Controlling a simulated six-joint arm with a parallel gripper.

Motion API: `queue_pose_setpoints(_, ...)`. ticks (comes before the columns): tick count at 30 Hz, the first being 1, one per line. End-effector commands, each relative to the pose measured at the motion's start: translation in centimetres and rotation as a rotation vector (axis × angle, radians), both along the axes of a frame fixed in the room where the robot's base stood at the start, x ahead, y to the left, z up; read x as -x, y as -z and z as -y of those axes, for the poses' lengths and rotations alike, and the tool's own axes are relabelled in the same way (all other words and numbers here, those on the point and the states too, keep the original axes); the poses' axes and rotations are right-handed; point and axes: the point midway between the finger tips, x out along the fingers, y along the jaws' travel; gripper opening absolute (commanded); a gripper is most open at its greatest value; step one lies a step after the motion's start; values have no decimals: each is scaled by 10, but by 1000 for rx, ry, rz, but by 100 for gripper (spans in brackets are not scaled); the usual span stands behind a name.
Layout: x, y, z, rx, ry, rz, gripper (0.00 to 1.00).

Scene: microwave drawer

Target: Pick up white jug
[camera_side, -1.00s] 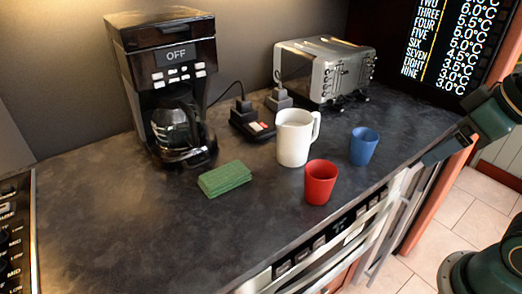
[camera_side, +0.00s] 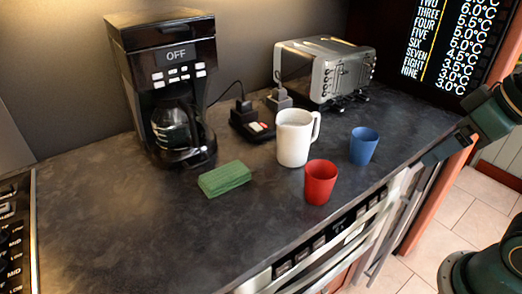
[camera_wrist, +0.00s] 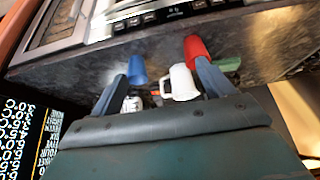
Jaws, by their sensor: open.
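The white jug (camera_side: 293,138) stands upright on the dark counter, its handle on the right in the side view. In the wrist view the jug (camera_wrist: 181,83) shows between the fingers, farther off. My gripper (camera_wrist: 158,80) is open and empty, its two blue-grey fingers spread apart.
A red cup (camera_side: 320,182) stands in front of the jug and a blue cup (camera_side: 363,146) to its right. A green sponge (camera_side: 224,179), coffee maker (camera_side: 172,90), power strip (camera_side: 252,124) and toaster (camera_side: 325,70) are around it. The counter's front left (camera_side: 130,230) is clear.

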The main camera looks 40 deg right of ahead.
Motion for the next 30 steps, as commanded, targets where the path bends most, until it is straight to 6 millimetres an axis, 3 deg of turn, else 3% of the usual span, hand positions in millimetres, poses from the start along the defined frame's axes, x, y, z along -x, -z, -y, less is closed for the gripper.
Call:
queue_pose_setpoints(5, 0, 0, 0, 0, 0, 0, 80)
queue_pose_setpoints(12, 0, 0, 0, 0, 0, 0, 40)
queue_pose_setpoints(23, -2, 1, 0, 2, -7, 1, 40)
queue_pose_setpoints(30, -28, 7, -4, 16, -82, 23, 40)
